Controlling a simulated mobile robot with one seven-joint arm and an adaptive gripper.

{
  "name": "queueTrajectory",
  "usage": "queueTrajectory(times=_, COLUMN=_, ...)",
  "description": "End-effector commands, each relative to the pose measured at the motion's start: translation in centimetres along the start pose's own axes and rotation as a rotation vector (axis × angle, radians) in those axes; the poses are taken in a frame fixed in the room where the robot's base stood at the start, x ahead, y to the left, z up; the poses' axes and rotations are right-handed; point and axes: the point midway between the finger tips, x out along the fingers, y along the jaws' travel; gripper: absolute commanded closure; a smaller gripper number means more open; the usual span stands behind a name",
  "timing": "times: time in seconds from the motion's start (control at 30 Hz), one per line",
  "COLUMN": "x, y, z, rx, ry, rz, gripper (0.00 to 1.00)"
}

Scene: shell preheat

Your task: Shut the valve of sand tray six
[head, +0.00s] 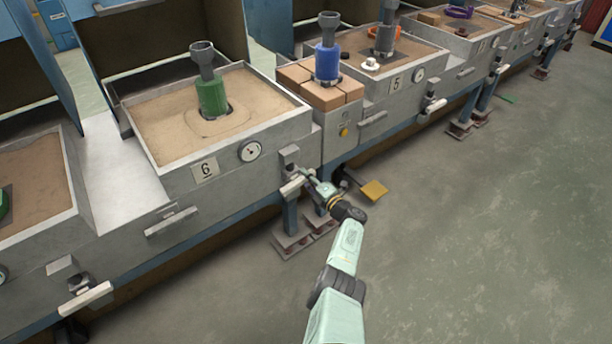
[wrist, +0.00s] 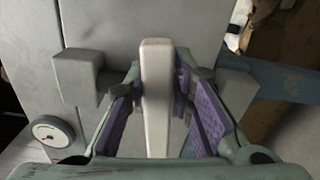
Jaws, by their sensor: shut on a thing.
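Sand tray six (head: 180,172) is a grey metal box of sand with a "6" plate (head: 205,170) and a round dial (head: 250,152) on its front. Its valve has a grey block (head: 289,155) and a pale bar lever (head: 292,186) below the tray's right front corner. In the wrist view the lever (wrist: 156,95) stands upright in the picture between the purple pads of my gripper (wrist: 160,110). My gripper is shut on it. In the head view my gripper (head: 308,180) is at the lever, whose gripped end is partly hidden.
A green shell (head: 211,97) stands in tray six's sand. A blue shell (head: 326,64) stands on bricks to the right. Tray five (head: 395,85) has its own valve lever (head: 434,106); another lever (head: 86,298) is at lower left. A yellow pedal (head: 374,190) is near my gripper. The floor at right is clear.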

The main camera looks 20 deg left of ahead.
Motion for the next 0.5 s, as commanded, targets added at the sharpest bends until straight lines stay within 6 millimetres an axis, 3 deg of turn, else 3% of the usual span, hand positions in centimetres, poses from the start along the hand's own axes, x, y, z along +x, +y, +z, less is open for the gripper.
queueTrajectory(times=0.5, x=0.35, y=-0.09, z=-0.34, rx=0.159, ry=0.012, rz=0.008, gripper=1.0)
